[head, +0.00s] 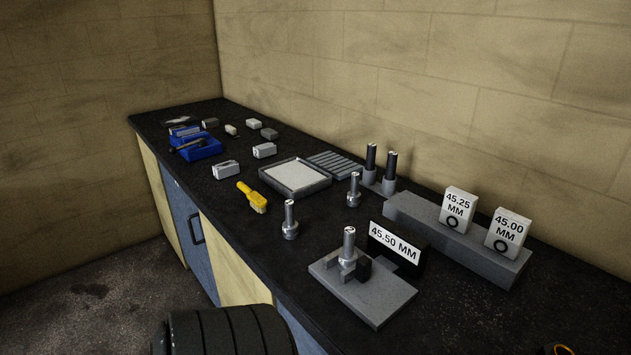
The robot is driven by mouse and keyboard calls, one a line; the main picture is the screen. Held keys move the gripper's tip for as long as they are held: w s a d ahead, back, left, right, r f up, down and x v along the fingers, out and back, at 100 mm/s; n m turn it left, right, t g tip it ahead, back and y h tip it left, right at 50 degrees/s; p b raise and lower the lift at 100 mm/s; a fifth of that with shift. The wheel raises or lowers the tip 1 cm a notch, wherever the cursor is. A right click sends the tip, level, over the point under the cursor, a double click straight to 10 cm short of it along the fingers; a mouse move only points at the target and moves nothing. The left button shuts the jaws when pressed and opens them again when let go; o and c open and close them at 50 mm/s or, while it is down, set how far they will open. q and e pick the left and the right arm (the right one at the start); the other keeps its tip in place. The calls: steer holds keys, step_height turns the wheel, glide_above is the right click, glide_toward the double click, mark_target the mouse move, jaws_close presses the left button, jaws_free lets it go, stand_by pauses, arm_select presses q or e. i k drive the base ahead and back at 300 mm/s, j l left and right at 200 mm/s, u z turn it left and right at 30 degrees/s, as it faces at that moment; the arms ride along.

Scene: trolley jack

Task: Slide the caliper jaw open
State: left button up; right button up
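I cannot clearly make out the caliper in the head view. A blue holder (209,150) near the far end of the bench bears a dark slim item (188,143); it is too small to tell whether this is the caliper or how its jaw stands. A grey block stand (378,302) at the front holds an upright metal pin (348,245), with a black "45.50 MM" sign (396,243) behind it. Neither of my grippers can be made out in this view.
The black bench top (262,240) carries a grey tray (322,185), a yellow-handled brush (251,196), loose pins (290,222) and a long grey block (420,219) with "45.25 MM" (458,209) and "45.00 MM" (507,232) cards. Walls stand behind. The bench's front strip is mostly clear.

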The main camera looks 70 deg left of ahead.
mark_target(361, 270)
steer(key=u, duration=0.4)
steer(key=i+l+u, duration=0.1)
steer(key=u, duration=0.75)
steer(key=l+u, duration=0.15)
steer(key=u, duration=0.25)
steer(key=i+l+u, duration=0.1)
steer(key=u, duration=0.3)
steer(key=k+j, duration=0.2)
steer(key=k+j+u, duration=0.1)
steer(key=j, duration=0.3)
steer(key=k+j, duration=0.25)
steer(key=k+j+u, duration=0.15)
steer(key=j, duration=0.25)
steer(key=i+l, duration=0.4)
